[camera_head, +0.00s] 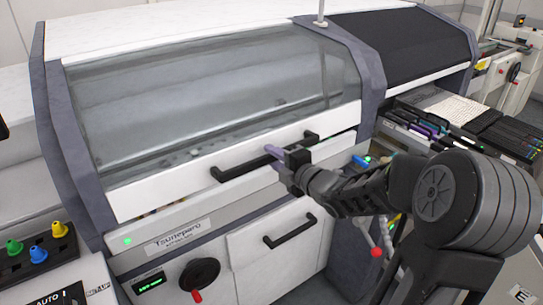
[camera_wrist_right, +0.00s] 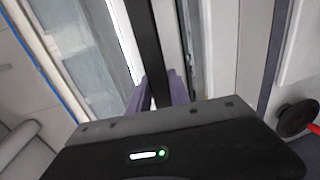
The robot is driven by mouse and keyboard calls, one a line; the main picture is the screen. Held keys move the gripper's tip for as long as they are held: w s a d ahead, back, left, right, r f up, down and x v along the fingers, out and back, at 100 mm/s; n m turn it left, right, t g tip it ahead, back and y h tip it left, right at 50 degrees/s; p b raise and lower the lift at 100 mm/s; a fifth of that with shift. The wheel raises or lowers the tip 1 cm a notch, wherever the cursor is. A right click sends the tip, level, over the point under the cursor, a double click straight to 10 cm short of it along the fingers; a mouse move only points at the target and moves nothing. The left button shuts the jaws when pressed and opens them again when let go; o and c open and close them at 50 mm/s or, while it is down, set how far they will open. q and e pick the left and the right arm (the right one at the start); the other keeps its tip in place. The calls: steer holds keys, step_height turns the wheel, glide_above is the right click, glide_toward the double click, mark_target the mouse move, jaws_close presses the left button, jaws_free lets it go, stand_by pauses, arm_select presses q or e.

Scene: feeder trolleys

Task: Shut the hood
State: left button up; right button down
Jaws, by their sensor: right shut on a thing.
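The hood (camera_head: 215,100) of the machine is a white frame around a large grey window. A narrow dark gap shows under its lower edge at the left, above the panel with the maker's name. The hood's black bar handle (camera_head: 240,168) runs along its lower white strip. My right gripper (camera_head: 277,155) is shut on this handle, near the handle's right part. In the right wrist view, the black handle (camera_wrist_right: 146,50) passes between the purple fingers of the right gripper (camera_wrist_right: 163,90). My left gripper is not in view.
A lower door has its own black handle (camera_head: 290,231). A black hand wheel (camera_head: 200,275) sits at the lower front. A panel with coloured knobs (camera_head: 38,254) is at lower left. A tray of tools (camera_head: 425,128) lies to the right, behind my right arm.

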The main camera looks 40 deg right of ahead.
steer(key=c, duration=1.2)
jaws_free()
steer(key=s+r+b, duration=0.1)
steer(key=s, duration=0.6)
steer(key=shift+s, duration=0.35)
steer(key=shift+m, duration=0.3)
